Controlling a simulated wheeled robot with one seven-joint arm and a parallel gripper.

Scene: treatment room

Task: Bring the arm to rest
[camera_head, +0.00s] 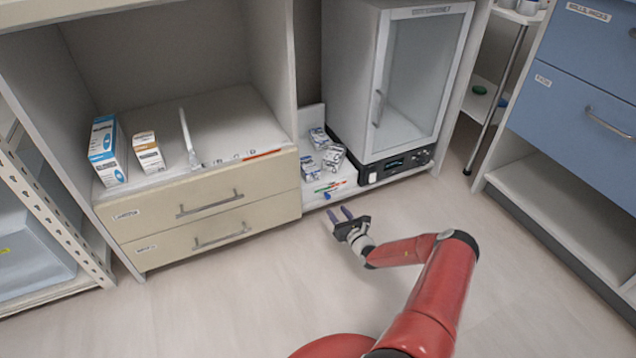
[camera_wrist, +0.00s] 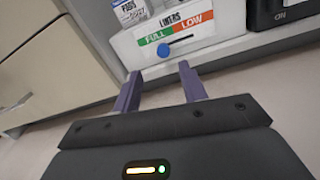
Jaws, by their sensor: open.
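My gripper (camera_head: 341,217) is open, with nothing between its two purple fingers. In the head view it hangs over the floor in front of the low shelf, just right of the beige drawers. My red arm (camera_head: 430,290) reaches forward from the bottom of the head view, bent at the elbow. In the wrist view the fingers (camera_wrist: 161,88) point toward a white bin front with a green and red FULL/LOW label (camera_wrist: 175,35). A gap to the bin seems to remain, though its size is hard to judge.
Beige drawers (camera_head: 205,215) stand left of my gripper. A glass-door cabinet (camera_head: 410,80) stands behind, with small boxes (camera_head: 330,157) on the low shelf beside it. A blue drawer unit (camera_head: 575,95) stands at the right. The floor (camera_head: 510,280) right of my arm is clear.

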